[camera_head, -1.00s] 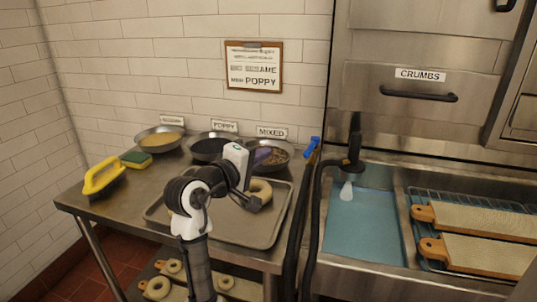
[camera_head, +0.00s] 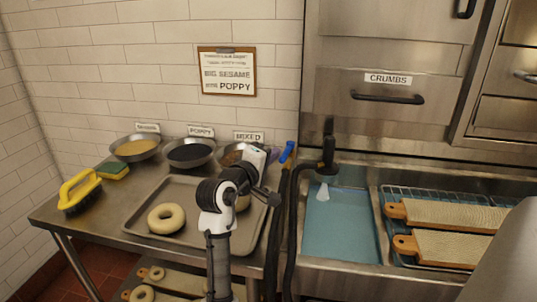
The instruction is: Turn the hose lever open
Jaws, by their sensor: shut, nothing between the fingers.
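The blue hose lever (camera_head: 286,151) sticks up at a slant at the right rear corner of the steel table, at the top of a black pipe or hose (camera_head: 276,225). My gripper (camera_head: 273,199) is over the right side of the tray, below and a little left of the lever in the picture. It is shut and empty, and appears apart from the lever. A black spray head (camera_head: 327,160) with a pale nozzle hangs over the blue water in the sink (camera_head: 342,225).
A tray (camera_head: 135,225) holds a bagel (camera_head: 166,218) and another partly hidden behind my arm. Bowls (camera_head: 190,153) line the wall. A yellow-handled brush (camera_head: 79,190) and sponge (camera_head: 113,170) lie left. Wooden boards (camera_head: 450,215) lie right of the sink.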

